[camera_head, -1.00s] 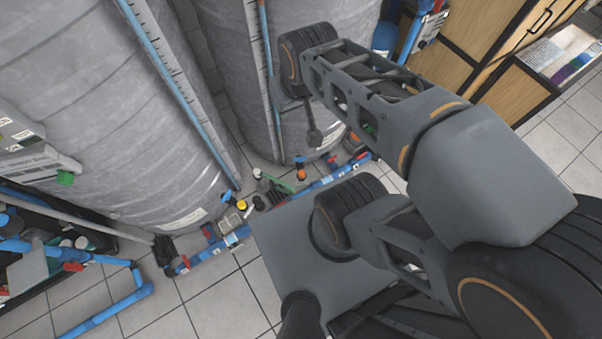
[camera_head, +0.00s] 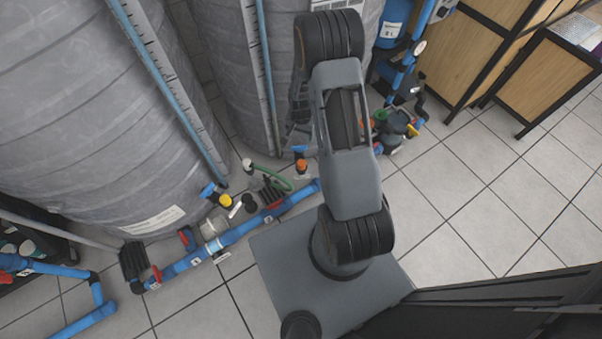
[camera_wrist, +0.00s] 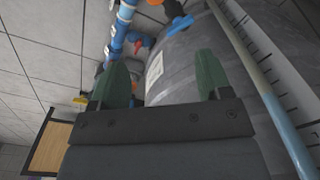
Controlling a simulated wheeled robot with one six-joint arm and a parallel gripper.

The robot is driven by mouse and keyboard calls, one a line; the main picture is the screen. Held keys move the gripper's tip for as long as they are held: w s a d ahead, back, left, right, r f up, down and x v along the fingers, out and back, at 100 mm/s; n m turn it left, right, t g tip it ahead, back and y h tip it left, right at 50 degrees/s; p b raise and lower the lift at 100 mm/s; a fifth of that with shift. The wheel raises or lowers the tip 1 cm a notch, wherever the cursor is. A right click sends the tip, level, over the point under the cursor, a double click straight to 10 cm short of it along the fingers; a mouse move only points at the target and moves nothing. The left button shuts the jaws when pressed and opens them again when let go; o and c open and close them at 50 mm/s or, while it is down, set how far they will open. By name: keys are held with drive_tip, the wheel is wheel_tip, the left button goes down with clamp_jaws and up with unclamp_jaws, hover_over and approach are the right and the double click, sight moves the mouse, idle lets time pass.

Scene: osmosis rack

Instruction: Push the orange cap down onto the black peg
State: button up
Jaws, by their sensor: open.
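An orange cap (camera_head: 301,166) shows in the head view, low by the foot of the grey tanks and just below a blue-handled valve. I cannot make out the black peg as a separate part there. In the wrist view, an orange piece (camera_wrist: 155,2) is cut by the top edge; I cannot tell whether it is the same cap. My gripper (camera_wrist: 162,78) is open, its two green fingers wide apart with nothing held between them. A tank wall and pipe lie beyond the fingers. In the head view the gripper is mostly hidden near the tank behind my arm.
Blue pipes (camera_head: 243,230) with valves run along the floor before the tanks. A yellow cap (camera_head: 226,201) and a green hose (camera_head: 275,178) are near the orange cap. A large tank (camera_head: 85,110) stands left. Wooden cabinets (camera_head: 478,50) stand upper right; tiled floor at right is clear.

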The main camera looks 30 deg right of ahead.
drive_tip(key=m+b, duration=0.1)
hover_over(302, 162)
wheel_tip(302, 162, down, 7)
drive_tip(key=shift+d, duration=0.3)
drive_tip(key=shift+f, duration=0.1)
wheel_tip(302, 162, down, 8)
drive_tip(key=b, duration=0.3)
drive_tip(key=shift+f, duration=0.2)
drive_tip(key=shift+a, duration=0.1)
drive_tip(key=shift+a+f+b, duration=0.15)
drive_tip(key=shift+f+b, duration=0.55)
drive_tip(key=shift+f, duration=0.65)
drive_tip(key=shift+a+f+b, duration=0.15)
drive_tip(key=shift+f+b, duration=0.55)
drive_tip(key=shift+f, duration=0.6)
